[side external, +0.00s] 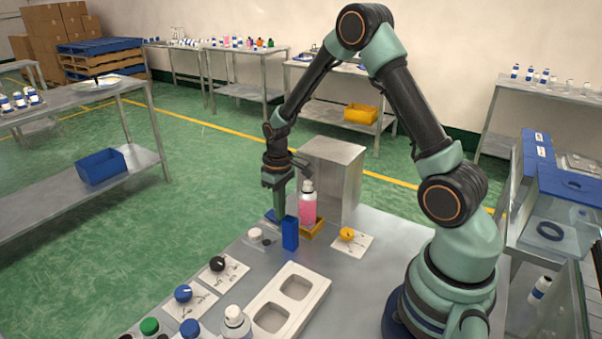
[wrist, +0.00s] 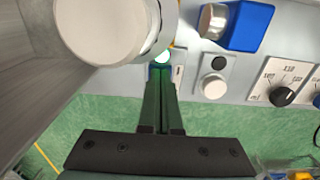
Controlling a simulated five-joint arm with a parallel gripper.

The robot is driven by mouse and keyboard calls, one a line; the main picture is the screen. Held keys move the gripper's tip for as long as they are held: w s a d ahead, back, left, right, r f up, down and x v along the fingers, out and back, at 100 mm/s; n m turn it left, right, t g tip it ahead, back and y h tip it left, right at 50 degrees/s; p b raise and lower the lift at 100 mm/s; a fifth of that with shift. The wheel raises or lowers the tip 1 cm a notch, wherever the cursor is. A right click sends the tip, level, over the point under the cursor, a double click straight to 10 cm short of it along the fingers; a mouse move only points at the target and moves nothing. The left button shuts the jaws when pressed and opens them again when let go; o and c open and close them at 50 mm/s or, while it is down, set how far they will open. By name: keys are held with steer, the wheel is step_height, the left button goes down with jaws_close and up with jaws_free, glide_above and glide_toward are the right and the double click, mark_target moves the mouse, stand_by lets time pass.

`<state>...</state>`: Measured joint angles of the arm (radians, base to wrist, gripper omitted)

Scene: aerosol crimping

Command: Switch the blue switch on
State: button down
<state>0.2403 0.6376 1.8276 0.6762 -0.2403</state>
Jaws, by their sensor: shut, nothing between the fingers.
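My gripper (side external: 279,212) points straight down at the far edge of the metal table, with its fingers shut and empty. In the wrist view its green fingertips (wrist: 161,76) reach a small blue part that looks like the blue switch (wrist: 160,67), on a pale plate. A pale, bright round spot (wrist: 163,56) shows just beyond the tips. In the side view the blue part (side external: 271,215) is mostly hidden by the fingers. I cannot tell whether they touch it, or which way the switch is set.
A blue block (side external: 290,234) stands close right of my fingers, beside a pink bottle (side external: 309,208) in a yellow holder. A metal box (side external: 331,175) rises behind. A white-knobbed plate (side external: 255,234), black knob (side external: 217,264) and blue knob (side external: 183,293) lie nearer the front.

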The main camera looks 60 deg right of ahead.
step_height(320, 180, up, 11)
steer(key=shift+f, duration=0.2)
stand_by(1.2)
steer(key=s+a+r+t, duration=0.5)
steer(key=s+a+r, duration=0.5)
steer(key=s+r, duration=0.2)
steer(key=shift+s+t, duration=0.15)
steer(key=shift+t, duration=0.15)
